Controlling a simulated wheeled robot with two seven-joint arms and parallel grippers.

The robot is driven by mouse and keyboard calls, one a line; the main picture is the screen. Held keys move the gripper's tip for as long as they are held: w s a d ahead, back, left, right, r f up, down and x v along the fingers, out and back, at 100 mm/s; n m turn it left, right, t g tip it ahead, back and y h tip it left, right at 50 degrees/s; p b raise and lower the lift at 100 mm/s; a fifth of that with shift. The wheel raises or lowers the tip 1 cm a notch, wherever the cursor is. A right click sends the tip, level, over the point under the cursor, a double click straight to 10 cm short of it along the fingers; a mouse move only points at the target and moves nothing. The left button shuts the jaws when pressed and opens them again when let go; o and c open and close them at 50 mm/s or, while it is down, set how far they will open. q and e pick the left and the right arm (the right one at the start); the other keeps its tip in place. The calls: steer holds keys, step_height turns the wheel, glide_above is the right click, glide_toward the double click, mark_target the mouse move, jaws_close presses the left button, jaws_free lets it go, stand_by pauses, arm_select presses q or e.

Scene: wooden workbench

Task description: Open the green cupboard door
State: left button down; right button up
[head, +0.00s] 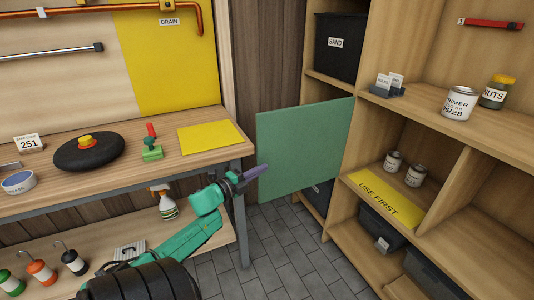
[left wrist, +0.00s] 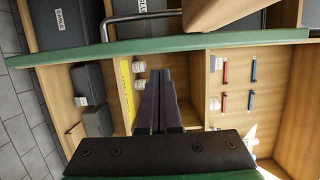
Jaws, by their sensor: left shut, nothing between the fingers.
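The green cupboard door (head: 300,150) stands swung out from the shelf unit, with its free edge toward the workbench. In the left wrist view the door (left wrist: 190,46) shows nearly edge-on as a long strip, with a metal bar handle (left wrist: 140,16) on its upper side in the picture. My left gripper (head: 262,170) is shut and empty, close to the door's free edge in the head view. Its fingers (left wrist: 161,78) point toward the strip in the wrist view; I cannot tell whether they touch the door. My right gripper is not in view.
The workbench (head: 185,158) is left of my arm, with a yellow sheet (head: 210,137) near its corner. The shelf unit (head: 350,45) holds a black SAND bin (head: 338,48), cans (head: 459,102) and a yellow USE FIRST strip (head: 385,198). Tiled floor (head: 285,245) lies clear below.

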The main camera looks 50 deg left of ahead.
mark_target(258, 163)
arm_select(q)
steer(key=a, duration=0.2)
steer(key=w+a+b, duration=0.1)
steer(key=shift+a+f, duration=0.15)
steer(key=shift+a, duration=0.65)
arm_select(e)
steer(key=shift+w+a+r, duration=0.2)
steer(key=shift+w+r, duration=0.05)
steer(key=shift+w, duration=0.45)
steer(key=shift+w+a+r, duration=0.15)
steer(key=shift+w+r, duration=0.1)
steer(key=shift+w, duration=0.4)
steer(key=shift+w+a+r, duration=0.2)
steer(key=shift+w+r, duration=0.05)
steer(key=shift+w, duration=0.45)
